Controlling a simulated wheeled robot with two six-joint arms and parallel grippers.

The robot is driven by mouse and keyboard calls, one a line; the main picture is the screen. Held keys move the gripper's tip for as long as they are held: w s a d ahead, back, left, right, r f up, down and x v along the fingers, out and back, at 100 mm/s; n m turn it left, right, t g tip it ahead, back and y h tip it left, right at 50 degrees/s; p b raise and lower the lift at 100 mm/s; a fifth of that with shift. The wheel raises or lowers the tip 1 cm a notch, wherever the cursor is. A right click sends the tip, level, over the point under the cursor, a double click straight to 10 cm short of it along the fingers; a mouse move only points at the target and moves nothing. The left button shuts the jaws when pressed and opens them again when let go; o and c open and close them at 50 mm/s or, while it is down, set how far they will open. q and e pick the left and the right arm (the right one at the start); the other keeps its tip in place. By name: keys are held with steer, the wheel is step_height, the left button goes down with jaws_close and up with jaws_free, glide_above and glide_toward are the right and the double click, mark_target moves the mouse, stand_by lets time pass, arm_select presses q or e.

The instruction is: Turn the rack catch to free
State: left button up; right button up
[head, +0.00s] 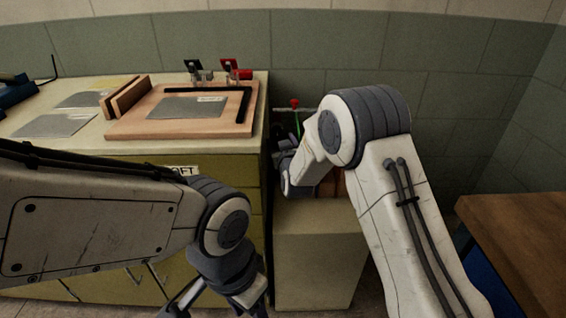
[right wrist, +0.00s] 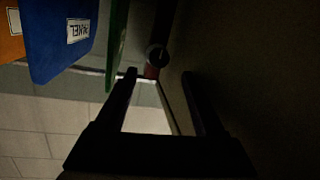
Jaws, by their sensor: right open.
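The rack stands on a pale pedestal right of the bench in the head view, mostly hidden by my right arm. A red knob (head: 295,103) shows at its top, by a thin bar. In the right wrist view a dark round knob (right wrist: 157,56) has a small red part (right wrist: 152,72) below it; I cannot tell which way the catch is turned. My right gripper (right wrist: 160,78) is open and empty, its fingertips just short of the red part. It is largely hidden in the head view (head: 287,160). My left gripper (head: 215,300) hangs low, cut off by the bottom edge.
Orange (right wrist: 12,35), blue (right wrist: 62,38) and green (right wrist: 117,42) panels stand left of my right fingers. A dark wall-like surface (right wrist: 250,70) lies close on their right. The bench (head: 60,140) holds a wooden board (head: 125,128). A brown table (head: 520,235) is at right.

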steer(key=w, duration=0.4)
steer(key=w+f, duration=0.1)
steer(key=w, duration=0.1)
steer(key=shift+a+b, duration=0.3)
steer(key=shift+a, duration=0.05)
steer(key=m, duration=0.2)
steer(key=shift+m+y+b, duration=0.3)
steer(key=m+t, duration=0.1)
steer(key=m, duration=0.2)
steer(key=shift+s+d+r+m, duration=0.1)
steer(key=shift+s+m, duration=0.3)
steer(key=shift+m, duration=0.2)
steer(key=n+g+p, duration=0.1)
steer(key=g+p, duration=0.1)
steer(key=p, duration=0.1)
glide_toward(277, 131)
steer(key=s, duration=0.5)
steer(key=s+r+n+g+p, duration=0.2)
steer(key=s+r+g+p, duration=0.1)
steer(key=s, duration=0.6)
steer(key=g+p, duration=0.1)
steer(key=g, duration=0.1)
steer(key=shift+s+a+r+n+g+p, duration=0.2)
steer(key=shift+a+n+g+p, duration=0.1)
steer(key=shift+a, duration=0.05)
